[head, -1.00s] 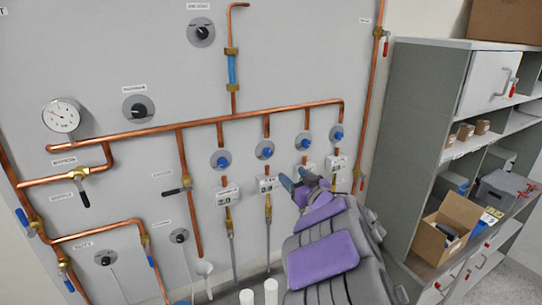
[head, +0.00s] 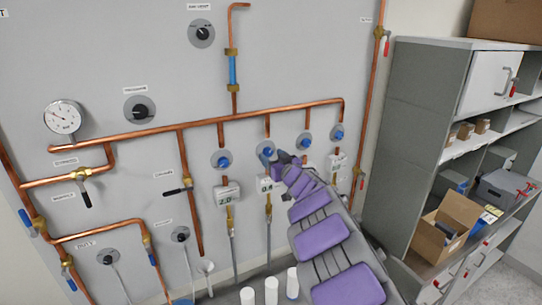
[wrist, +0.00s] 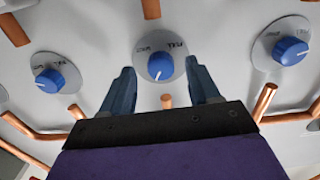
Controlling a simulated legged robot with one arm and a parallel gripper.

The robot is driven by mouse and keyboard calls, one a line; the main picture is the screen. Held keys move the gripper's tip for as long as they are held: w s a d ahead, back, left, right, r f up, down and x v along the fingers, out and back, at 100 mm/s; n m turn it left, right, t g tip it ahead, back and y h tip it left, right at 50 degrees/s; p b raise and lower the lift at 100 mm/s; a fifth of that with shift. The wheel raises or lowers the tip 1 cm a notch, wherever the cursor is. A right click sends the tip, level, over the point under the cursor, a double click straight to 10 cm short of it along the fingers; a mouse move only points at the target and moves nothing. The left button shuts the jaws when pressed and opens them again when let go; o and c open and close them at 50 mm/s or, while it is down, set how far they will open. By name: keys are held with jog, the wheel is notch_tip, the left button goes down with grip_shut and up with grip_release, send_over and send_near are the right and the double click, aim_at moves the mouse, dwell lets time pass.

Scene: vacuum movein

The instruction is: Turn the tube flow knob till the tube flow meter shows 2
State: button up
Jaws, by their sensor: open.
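Several blue knobs stand in a row on the wall panel, and I cannot read which is the tube flow knob. My gripper (head: 273,158) is at the second blue knob (head: 267,150) from the left. In the wrist view its fingers (wrist: 160,74) are open on either side of a blue knob (wrist: 159,66), with gaps at both sides. That knob's white mark points down in the picture. Below the first knob (head: 221,161) a meter (head: 228,195) seems to read 2.0. The meter (head: 264,185) below the second knob seems to read 0.4.
Other blue knobs flank the middle one in the wrist view, left (wrist: 52,78) and right (wrist: 289,51). A copper pipe (head: 150,131) runs above the row. White tubes (head: 271,290) stand at the bottom. A grey shelf (head: 415,130) stands at the right.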

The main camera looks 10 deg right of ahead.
jog(key=shift+w+a, duration=0.2)
jog(key=shift+w, duration=0.45)
jog(key=c, duration=1)
